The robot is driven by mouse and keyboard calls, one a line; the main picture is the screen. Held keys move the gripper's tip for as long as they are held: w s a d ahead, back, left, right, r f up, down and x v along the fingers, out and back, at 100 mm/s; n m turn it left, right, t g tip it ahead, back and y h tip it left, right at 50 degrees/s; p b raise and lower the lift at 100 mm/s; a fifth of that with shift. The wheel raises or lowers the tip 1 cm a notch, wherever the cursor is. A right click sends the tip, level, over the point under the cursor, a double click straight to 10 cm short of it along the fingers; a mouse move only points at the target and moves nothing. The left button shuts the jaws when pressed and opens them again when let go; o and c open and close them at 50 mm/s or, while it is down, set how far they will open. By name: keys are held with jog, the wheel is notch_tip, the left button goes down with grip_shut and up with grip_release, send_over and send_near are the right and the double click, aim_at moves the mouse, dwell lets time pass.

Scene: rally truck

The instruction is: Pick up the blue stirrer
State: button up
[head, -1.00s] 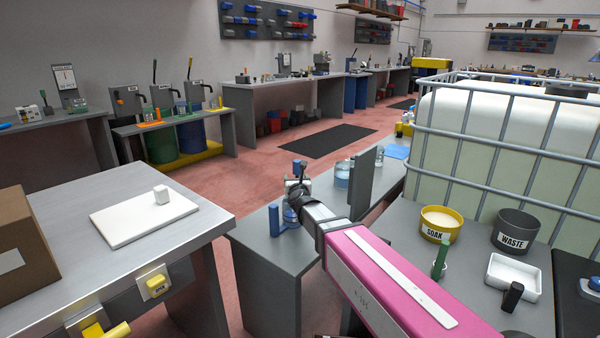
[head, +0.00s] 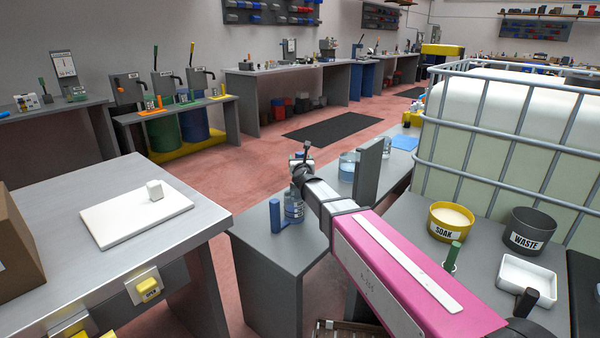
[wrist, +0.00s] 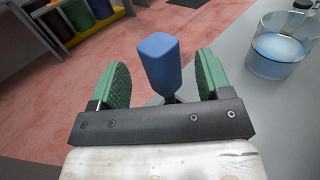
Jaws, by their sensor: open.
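The blue stirrer's handle (wrist: 158,55) stands between the two green finger pads of my gripper (wrist: 160,75) in the wrist view. It is closer to the right pad, and a gap shows on its left. A dark narrow part shows below the handle. My gripper is open and has not closed on it. In the head view my gripper (head: 302,162) is at the far end of the pink arm, above the grey bench. The lower part of the stirrer is hidden by my gripper.
A beaker of blue liquid (wrist: 279,48) is right of my gripper. A grey upright panel (head: 368,168) stands close by. A yellow SOAK tub (head: 449,232) is further right.

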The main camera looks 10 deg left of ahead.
jog(key=x, duration=0.5)
jog(key=shift+f, duration=0.3)
jog(key=shift+s, duration=0.1)
jog(key=c, duration=1)
jog(key=shift+r, duration=0.15)
